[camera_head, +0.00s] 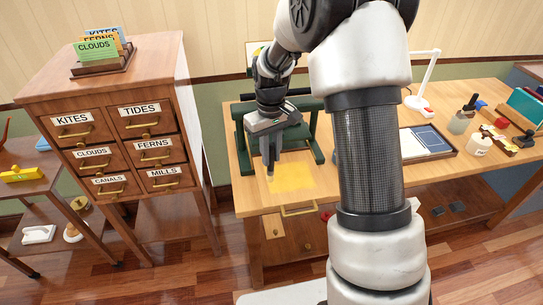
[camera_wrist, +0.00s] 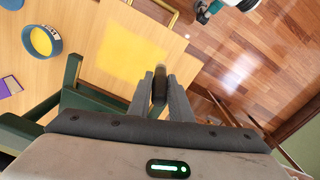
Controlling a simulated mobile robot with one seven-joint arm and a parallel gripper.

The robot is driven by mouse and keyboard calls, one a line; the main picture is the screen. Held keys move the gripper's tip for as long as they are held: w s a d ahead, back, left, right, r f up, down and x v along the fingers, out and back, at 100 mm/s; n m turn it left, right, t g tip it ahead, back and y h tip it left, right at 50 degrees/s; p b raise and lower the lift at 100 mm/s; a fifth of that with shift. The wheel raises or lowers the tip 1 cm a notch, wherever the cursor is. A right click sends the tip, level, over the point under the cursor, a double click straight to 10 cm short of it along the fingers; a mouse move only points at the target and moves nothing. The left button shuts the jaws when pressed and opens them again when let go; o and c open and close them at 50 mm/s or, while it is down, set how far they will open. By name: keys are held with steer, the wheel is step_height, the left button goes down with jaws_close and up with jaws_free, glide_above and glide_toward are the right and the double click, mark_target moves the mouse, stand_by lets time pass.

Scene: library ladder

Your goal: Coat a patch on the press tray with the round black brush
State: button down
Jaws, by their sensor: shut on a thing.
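My gripper (camera_head: 270,158) is shut on the round black brush, which shows as a dark rounded shape (camera_wrist: 160,85) between the fingers in the wrist view. In the head view the gripper points down over the left part of the press tray (camera_head: 250,200). A yellow patch (camera_head: 296,180) covers much of the tray's middle; it also shows in the wrist view (camera_wrist: 125,52). The brush tip is at the patch's left side in the head view; I cannot tell whether it touches. The tray has a brass handle (camera_head: 299,208) in front.
The green press frame (camera_head: 318,148) stands around and behind the tray. A blue bowl with yellow contents (camera_wrist: 57,50) is on the bench. A desk lamp (camera_head: 427,80), a cup of tools (camera_head: 460,122) and a jar (camera_head: 478,146) stand to the right. A drawer cabinet (camera_head: 90,98) stands left.

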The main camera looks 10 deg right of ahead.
steer(key=shift+r+p, duration=1.35)
steer(key=shift+r, duration=1)
